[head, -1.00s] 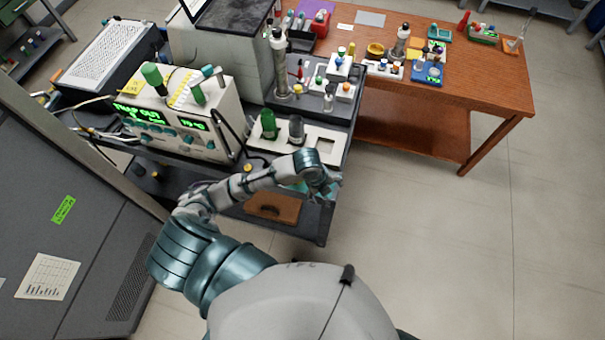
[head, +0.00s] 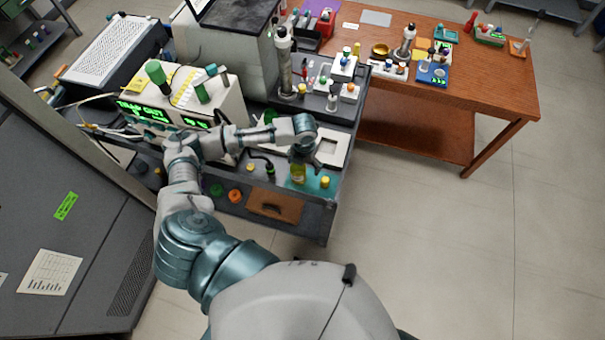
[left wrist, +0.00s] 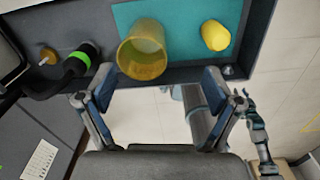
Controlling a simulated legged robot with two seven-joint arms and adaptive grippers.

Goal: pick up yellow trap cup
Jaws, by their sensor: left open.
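The yellow trap cup (head: 298,174) is a translucent yellow cup on a teal mat (head: 312,187) at the front of the dark cart. In the left wrist view the cup (left wrist: 143,50) shows its open rim, with the mat (left wrist: 187,45) around it. My left gripper (head: 304,158) is just behind and above the cup in the head view. In the left wrist view its fingers (left wrist: 159,84) are spread and empty, with the cup beyond the fingertips, apart from them.
A small yellow piece (left wrist: 214,36) lies on the mat beside the cup. A black hose end with a green band (left wrist: 83,57) is at the left. A white tray (head: 336,150) lies behind the gripper. Open floor is to the right of the cart (head: 325,222).

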